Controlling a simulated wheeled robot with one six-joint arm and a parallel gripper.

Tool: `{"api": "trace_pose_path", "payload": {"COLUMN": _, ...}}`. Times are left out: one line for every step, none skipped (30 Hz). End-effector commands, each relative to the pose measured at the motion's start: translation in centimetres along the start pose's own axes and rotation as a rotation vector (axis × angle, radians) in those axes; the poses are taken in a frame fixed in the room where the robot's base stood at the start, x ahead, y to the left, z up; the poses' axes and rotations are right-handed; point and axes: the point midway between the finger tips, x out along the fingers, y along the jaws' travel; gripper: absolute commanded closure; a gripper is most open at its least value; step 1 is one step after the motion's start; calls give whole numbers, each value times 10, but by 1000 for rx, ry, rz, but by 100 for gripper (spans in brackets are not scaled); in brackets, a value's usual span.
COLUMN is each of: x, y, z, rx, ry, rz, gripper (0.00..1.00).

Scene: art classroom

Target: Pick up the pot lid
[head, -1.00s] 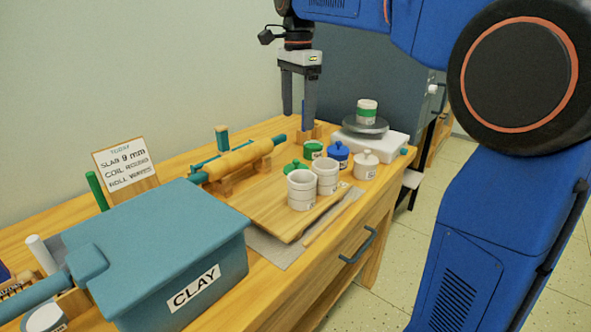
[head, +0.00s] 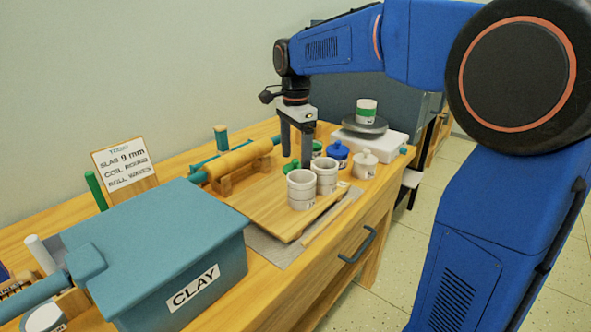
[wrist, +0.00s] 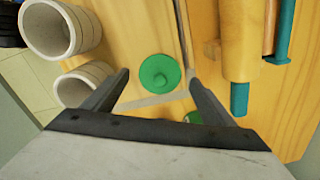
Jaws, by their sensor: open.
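A round green pot lid (wrist: 160,71) with a knob on top lies on the wooden board. It shows in the middle of the wrist view, between my fingers in the picture. In the head view the green lid (head: 290,169) is partly hidden behind a white cup and my fingers. My gripper (head: 296,161) points down above it, open and empty. In the wrist view my gripper (wrist: 158,78) has one finger on each side of the lid, and I cannot tell the remaining height. A green pot (wrist: 193,117) is partly hidden by a finger.
Two white ringed cups (head: 301,191) (head: 326,176) stand close to the lid. A blue lidded pot (head: 338,152) and a white lidded pot (head: 365,164) stand to the right. A rolling pin (head: 238,159) lies left. A clay bin (head: 165,250) fills the front left.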

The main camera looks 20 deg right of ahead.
Motion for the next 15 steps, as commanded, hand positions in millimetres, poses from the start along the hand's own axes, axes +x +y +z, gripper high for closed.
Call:
{"api": "trace_pose_path", "payload": {"x": 5, "y": 0, "z": 0, "rx": 0, "ry": 0, "rz": 1, "gripper": 22}}
{"api": "trace_pose_path", "payload": {"x": 7, "y": 0, "z": 0, "rx": 0, "ry": 0, "rz": 1, "gripper": 22}}
{"api": "trace_pose_path", "payload": {"x": 9, "y": 0, "z": 0, "rx": 0, "ry": 0, "rz": 0, "gripper": 22}}
{"api": "trace_pose_path", "payload": {"x": 10, "y": 0, "z": 0, "rx": 0, "ry": 0, "rz": 0, "gripper": 22}}
{"api": "trace_pose_path", "payload": {"x": 11, "y": 0, "z": 0, "rx": 0, "ry": 0, "rz": 0, "gripper": 22}}
{"api": "trace_pose_path", "payload": {"x": 12, "y": 0, "z": 0, "rx": 0, "ry": 0, "rz": 0, "gripper": 22}}
{"api": "trace_pose_path", "payload": {"x": 12, "y": 0, "z": 0, "rx": 0, "ry": 0, "rz": -1, "gripper": 22}}
{"api": "trace_pose_path", "payload": {"x": 12, "y": 0, "z": 0, "rx": 0, "ry": 0, "rz": -1, "gripper": 22}}
{"api": "trace_pose_path", "payload": {"x": 12, "y": 0, "z": 0, "rx": 0, "ry": 0, "rz": -1, "gripper": 22}}
{"api": "trace_pose_path", "payload": {"x": 12, "y": 0, "z": 0, "rx": 0, "ry": 0, "rz": -1, "gripper": 22}}
{"api": "trace_pose_path", "payload": {"x": 12, "y": 0, "z": 0, "rx": 0, "ry": 0, "rz": -1, "gripper": 22}}
{"api": "trace_pose_path", "payload": {"x": 11, "y": 0, "z": 0, "rx": 0, "ry": 0, "rz": -1, "gripper": 29}}
{"api": "trace_pose_path", "payload": {"x": 11, "y": 0, "z": 0, "rx": 0, "ry": 0, "rz": -1, "gripper": 36}}
{"api": "trace_pose_path", "payload": {"x": 11, "y": 0, "z": 0, "rx": 0, "ry": 0, "rz": -1, "gripper": 43}}
{"api": "trace_pose_path", "payload": {"x": 11, "y": 0, "z": 0, "rx": 0, "ry": 0, "rz": -1, "gripper": 53}}
